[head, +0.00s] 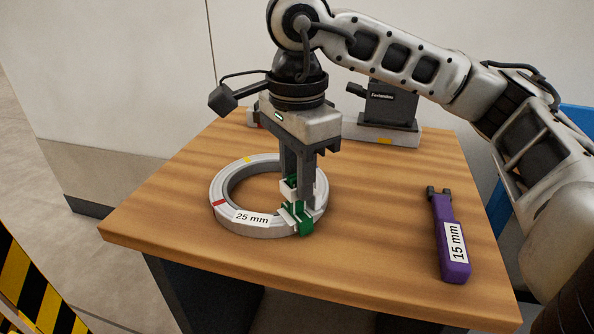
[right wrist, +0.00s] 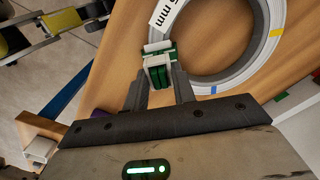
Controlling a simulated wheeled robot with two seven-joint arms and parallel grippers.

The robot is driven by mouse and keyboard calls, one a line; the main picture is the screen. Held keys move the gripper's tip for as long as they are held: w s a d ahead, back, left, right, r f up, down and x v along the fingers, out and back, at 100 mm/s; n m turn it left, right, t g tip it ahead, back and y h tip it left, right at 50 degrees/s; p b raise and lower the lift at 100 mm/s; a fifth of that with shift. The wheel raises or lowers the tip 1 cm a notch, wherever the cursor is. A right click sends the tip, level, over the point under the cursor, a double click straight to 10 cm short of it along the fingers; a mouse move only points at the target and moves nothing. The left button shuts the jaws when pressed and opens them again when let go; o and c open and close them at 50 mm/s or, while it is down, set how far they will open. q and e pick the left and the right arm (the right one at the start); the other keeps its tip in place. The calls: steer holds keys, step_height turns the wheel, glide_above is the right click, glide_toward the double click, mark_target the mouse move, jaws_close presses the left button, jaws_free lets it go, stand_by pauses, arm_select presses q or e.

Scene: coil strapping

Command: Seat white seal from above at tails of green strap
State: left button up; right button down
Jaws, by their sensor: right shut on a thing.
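A grey coil ring (head: 222,190) with a "25 mm" label lies flat on the table. The green strap (head: 305,224) wraps the ring at its front right side; green also shows in the right wrist view (right wrist: 171,48). My right gripper (head: 299,184) points down over this spot, shut on the white seal (head: 288,194). In the right wrist view the seal (right wrist: 157,61) sits between the fingertips, with green right beside it. The fingers partly hide the strap tails, so I cannot tell how far the seal is down on them. My left gripper is not in view.
A purple tool (head: 454,262) labelled "15 mm" lies at the right of the wooden table (head: 370,240). A dark device (head: 388,108) on a grey base stands at the back, behind my right arm. The table between ring and tool is clear.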

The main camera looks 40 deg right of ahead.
steer(key=c, duration=1.1)
jaws_free()
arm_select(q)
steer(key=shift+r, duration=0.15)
arm_select(e)
steer(key=shift+r, duration=0.85)
arm_select(q)
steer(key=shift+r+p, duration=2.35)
steer(key=shift+p, duration=0.45)
arm_select(e)
steer(key=shift+r, duration=7.15)
